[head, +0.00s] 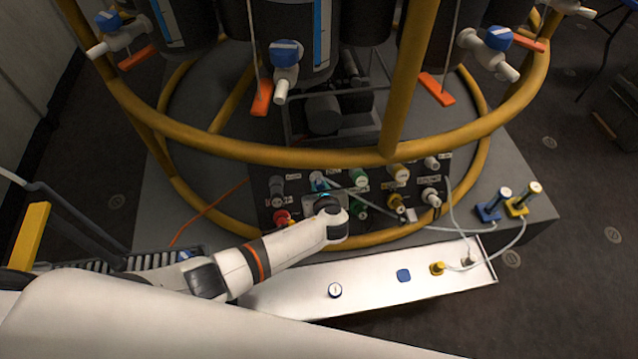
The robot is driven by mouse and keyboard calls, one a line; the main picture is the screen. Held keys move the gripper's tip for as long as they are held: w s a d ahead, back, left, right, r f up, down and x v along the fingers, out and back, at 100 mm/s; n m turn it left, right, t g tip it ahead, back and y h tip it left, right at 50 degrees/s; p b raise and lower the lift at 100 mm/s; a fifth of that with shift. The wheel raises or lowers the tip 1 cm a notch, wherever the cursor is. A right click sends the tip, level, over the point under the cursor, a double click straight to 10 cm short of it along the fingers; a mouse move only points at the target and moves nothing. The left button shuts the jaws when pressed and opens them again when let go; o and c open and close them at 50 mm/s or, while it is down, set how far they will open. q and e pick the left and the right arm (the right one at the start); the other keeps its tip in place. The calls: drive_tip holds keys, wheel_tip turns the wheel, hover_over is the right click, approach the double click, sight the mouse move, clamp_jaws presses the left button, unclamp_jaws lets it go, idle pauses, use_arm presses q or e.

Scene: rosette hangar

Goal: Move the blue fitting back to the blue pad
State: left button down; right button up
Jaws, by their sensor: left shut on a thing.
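The blue fitting (317,180) is small and light blue, at the upper left-middle of the dark valve panel (375,222). My left gripper (321,190) reaches over the panel's front edge and is shut on it. The gripper's wrist hides most of the jaws, and I cannot tell whether the fitting is still seated in the panel. A pale hose appears to run right from it across the panel. My right gripper is not in view.
Blue (489,211) and yellow (517,208) hose holders stand at right. A yellow ring rail (290,152) arches over the panel.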

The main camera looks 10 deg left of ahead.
use_arm(q)
drive_tip(key=shift+p+v, duration=2.4)
drive_tip(key=shift+v, duration=0.5)
drive_tip(key=shift+f, duration=0.15)
